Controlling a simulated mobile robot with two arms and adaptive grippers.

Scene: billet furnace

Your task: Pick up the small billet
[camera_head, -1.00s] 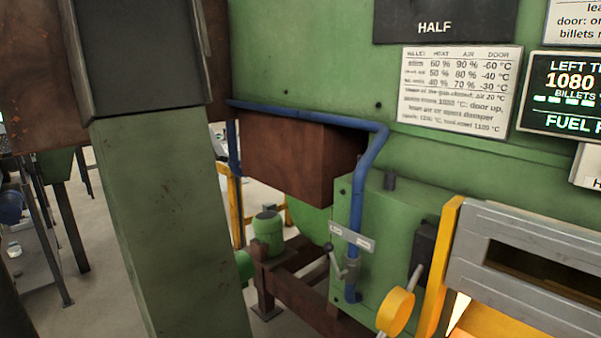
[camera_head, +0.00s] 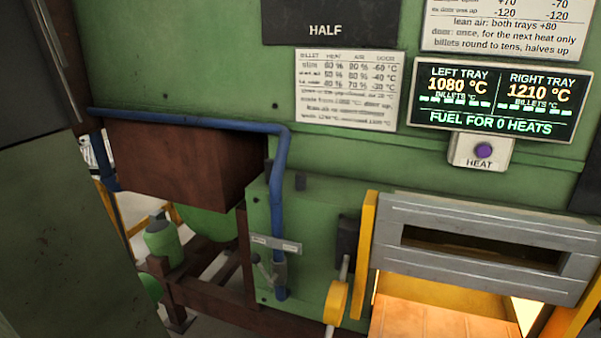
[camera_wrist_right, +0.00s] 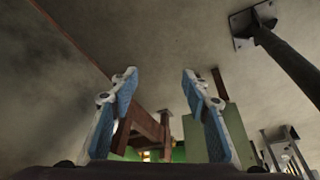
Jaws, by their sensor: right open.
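No small billet can be made out in either view. In the head view the furnace front shows, with a grey door (camera_head: 485,240) raised over a glowing opening (camera_head: 440,318). My right gripper (camera_wrist_right: 160,85) shows in the right wrist view, its two blue-padded fingers spread apart with nothing between them. Past the fingers are the grey floor, a brown frame (camera_wrist_right: 145,130) and a green post. My left gripper is not in view.
A display (camera_head: 498,98) reads left tray 1080 °C, right tray 1210 °C and fuel for 0 heats. Below it is a purple HEAT button (camera_head: 484,150). A blue pipe (camera_head: 277,200), a yellow-ended lever (camera_head: 337,300) and a brown box (camera_head: 185,165) stand left of the door. A dark post (camera_wrist_right: 285,60) rises in the wrist view.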

